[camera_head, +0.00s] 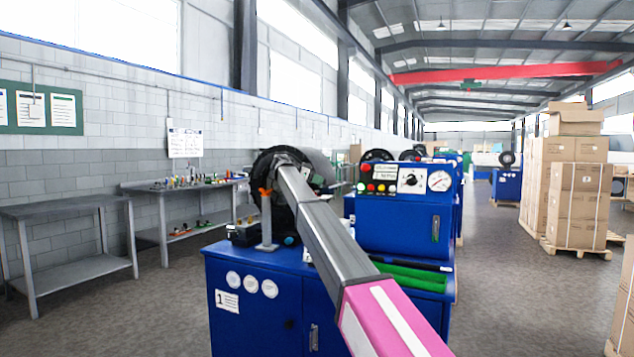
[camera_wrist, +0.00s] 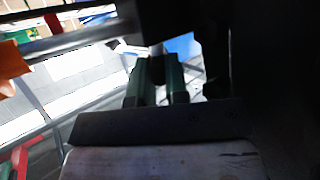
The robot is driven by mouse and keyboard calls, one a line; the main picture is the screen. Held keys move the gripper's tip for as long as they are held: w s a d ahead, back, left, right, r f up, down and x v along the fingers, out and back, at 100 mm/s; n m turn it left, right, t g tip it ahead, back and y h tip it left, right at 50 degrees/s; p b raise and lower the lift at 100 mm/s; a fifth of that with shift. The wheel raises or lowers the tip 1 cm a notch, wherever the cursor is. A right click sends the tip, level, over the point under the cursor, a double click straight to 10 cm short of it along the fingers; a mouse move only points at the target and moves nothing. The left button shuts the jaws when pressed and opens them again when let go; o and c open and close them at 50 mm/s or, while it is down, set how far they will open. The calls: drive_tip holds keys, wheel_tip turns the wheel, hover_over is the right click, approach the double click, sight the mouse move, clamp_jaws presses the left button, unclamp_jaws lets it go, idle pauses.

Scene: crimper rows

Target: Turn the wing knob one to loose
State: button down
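The blue crimper station marked 1 (camera_head: 255,300) stands in the middle foreground of the head view. On its top a grey post (camera_head: 266,225) carries a small orange winged piece (camera_head: 265,192), which looks like the wing knob. An orange piece (camera_wrist: 12,62) also shows at the left edge of the wrist view, off to the side of my gripper. My gripper (camera_wrist: 158,66) shows in the wrist view with two dark green fingers apart and a narrow gap between them. Something dark lies beyond the tips; I see nothing clearly held. In the head view my arm hides the gripper.
The round black crimper head (camera_head: 268,165) is close behind my arm. A blue control cabinet (camera_head: 405,225) with a gauge stands to the right, with a green tray (camera_head: 415,278) below it. Grey workbenches (camera_head: 75,270) line the left wall. Stacked cartons (camera_head: 575,190) stand right of a clear aisle.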

drive_tip(key=shift+s, duration=0.1)
drive_tip(key=n+t+y, duration=0.1)
drive_tip(key=n+t, duration=0.1)
drive_tip(key=shift+s+d+n+t+y, duration=0.2)
drive_tip(key=shift+d+n+t+y, duration=0.05)
drive_tip(key=shift+n+t+y, duration=1.25)
drive_tip(key=shift+n+y, duration=0.1)
drive_tip(key=shift+n, duration=0.3)
drive_tip(key=c, duration=1.4)
unclamp_jaws()
drive_tip(key=shift+c, duration=0.2)
drive_tip(key=shift+s, duration=0.1)
drive_tip(key=v, duration=1)
drive_tip(key=shift+s+r, duration=0.25)
drive_tip(key=shift+s, duration=0.05)
